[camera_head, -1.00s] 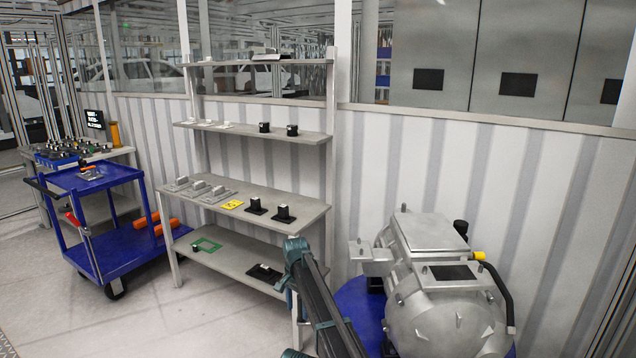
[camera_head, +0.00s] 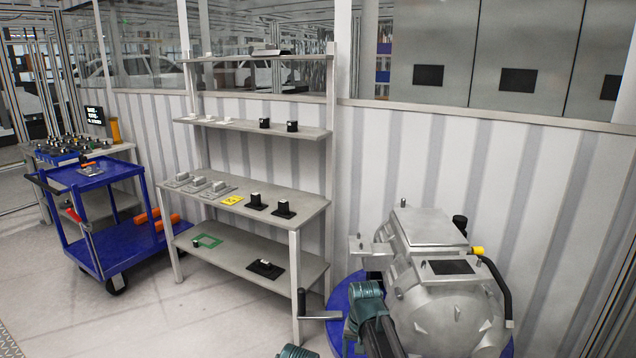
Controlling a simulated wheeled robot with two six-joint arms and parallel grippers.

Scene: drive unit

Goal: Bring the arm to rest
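The drive unit (camera_head: 440,285), a silver metal housing, stands at the lower right on a blue round base (camera_head: 340,300). It has a yellow cap and a black hose on its right side. One of my arms, with a teal joint (camera_head: 367,291) and dark links, comes in from the bottom edge, in front of the drive unit's left side. Another teal part of mine (camera_head: 297,352) shows at the bottom edge. No gripper fingers show in the view, so neither gripper's opening is visible.
A crank with a black handle (camera_head: 301,302) sticks out left of the drive unit. A grey shelf rack (camera_head: 270,208) with small parts stands at centre. A blue cart (camera_head: 130,245) and a table with parts (camera_head: 125,150) are at left. Floor in front of the rack is clear.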

